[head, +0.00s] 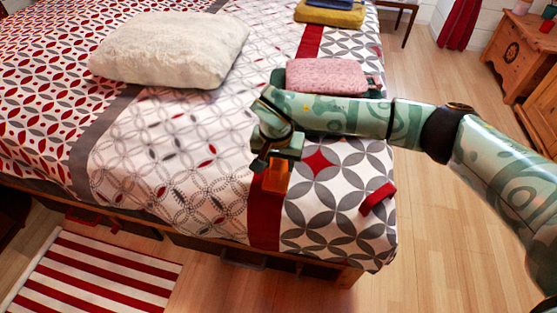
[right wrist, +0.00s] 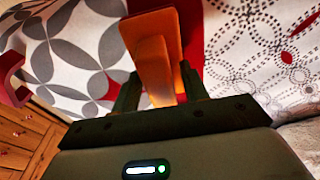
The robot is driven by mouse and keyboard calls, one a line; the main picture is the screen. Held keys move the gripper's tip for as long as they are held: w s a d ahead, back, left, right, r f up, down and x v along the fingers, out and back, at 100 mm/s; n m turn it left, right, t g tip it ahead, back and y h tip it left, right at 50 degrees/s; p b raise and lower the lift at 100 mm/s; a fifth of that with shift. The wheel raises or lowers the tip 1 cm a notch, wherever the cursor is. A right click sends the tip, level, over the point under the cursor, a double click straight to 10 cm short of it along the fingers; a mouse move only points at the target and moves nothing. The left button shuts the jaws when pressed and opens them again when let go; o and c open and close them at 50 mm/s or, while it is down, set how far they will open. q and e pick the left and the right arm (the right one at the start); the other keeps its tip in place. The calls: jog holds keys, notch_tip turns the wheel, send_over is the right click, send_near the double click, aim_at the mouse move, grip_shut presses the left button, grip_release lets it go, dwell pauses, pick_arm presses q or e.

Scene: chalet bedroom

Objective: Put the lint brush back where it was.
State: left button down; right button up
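An orange lint brush (right wrist: 155,45) with a flat, paddle-like head is between the fingers of my right gripper (right wrist: 158,88) in the right wrist view. The fingers appear closed on its handle. In the head view the brush (head: 277,179) shows just below my right gripper (head: 272,163), over the red band near the front edge of the bed (head: 335,215). I cannot tell whether the brush touches the cover. My left gripper is not in view.
A red item (head: 378,197) lies at the bed's right edge. A folded pink cloth (head: 326,76) lies behind my right arm, a white cushion (head: 170,50) at the upper left, and folded yellow cloth (head: 329,15) at the back. The patterned cover left of my gripper is clear.

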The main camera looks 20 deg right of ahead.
jog(key=shift+r+p, duration=0.3)
jog(key=shift+r, duration=0.25)
notch_tip(320, 180, up, 3)
jog(key=shift+s+a+r+p, duration=0.1)
jog(key=shift+s+a+p, duration=0.05)
jog(key=shift+p, duration=0.75)
jog(key=r+p, duration=0.1)
jog(key=r, duration=0.1)
jog(key=r+p, duration=0.1)
jog(key=r, duration=0.1)
jog(key=s+r+p, duration=0.1)
jog(key=r, duration=0.2)
jog(key=shift+a+p, duration=0.3)
jog(key=shift+a, duration=0.05)
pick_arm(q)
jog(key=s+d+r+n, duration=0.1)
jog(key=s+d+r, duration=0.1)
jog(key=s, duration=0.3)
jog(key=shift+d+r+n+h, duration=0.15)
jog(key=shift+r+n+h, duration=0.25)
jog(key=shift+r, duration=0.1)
pick_arm(e)
jog(key=shift+s+r, duration=0.1)
jog(key=shift+r, duration=0.35)
